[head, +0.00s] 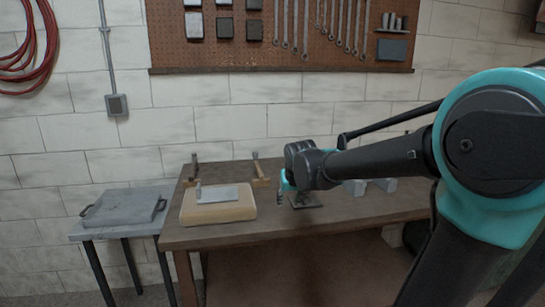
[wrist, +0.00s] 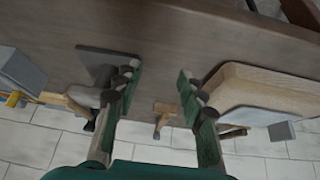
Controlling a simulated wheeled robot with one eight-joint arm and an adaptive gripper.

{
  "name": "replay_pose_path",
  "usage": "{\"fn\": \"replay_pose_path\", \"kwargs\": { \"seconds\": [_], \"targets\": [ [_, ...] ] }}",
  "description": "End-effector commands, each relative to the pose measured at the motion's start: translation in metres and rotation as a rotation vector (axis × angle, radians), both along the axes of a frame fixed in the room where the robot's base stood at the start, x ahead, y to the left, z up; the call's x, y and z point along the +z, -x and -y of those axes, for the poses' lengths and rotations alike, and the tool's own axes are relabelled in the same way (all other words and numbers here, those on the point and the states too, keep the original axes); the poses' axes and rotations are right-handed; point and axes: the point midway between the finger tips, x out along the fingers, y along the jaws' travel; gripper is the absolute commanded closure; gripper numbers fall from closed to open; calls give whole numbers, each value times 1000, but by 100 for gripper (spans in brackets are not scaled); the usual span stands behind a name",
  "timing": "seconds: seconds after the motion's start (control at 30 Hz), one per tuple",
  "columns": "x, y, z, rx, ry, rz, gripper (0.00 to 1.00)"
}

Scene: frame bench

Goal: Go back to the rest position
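My gripper (wrist: 156,80) is open in the wrist view, its two dark green fingers well apart with nothing between them. In the head view my gripper (head: 282,192) is over the workbench (head: 235,236), between a pale wooden block and a dark flat plate, and is partly hidden by my arm. The wooden block (head: 218,211) carries a thin grey metal piece (head: 220,194) with an upright knob or handle. The dark plate (head: 306,201) lies beside the gripper; it also shows in the wrist view (wrist: 100,60) behind the left finger.
Wooden-handled tools (head: 260,172) stand at the bench's back edge. Grey blocks (head: 354,187) are to the right, partly behind my arm. A side table at left holds a grey tray (head: 124,207). A pegboard (head: 270,53) with wrenches hangs on the brick wall.

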Motion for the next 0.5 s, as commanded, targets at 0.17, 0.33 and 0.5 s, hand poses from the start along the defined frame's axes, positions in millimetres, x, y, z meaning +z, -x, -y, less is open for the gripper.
{"fn": "replay_pose_path", "kwargs": {
  "seconds": [0.17,0.33,0.5],
  "targets": [
    [-34,37,38,-37,5,-35,60],
    [-82,99,84,-84,10,-87,60],
    [-134,173,119,-130,7,-143,60]
  ]
}}
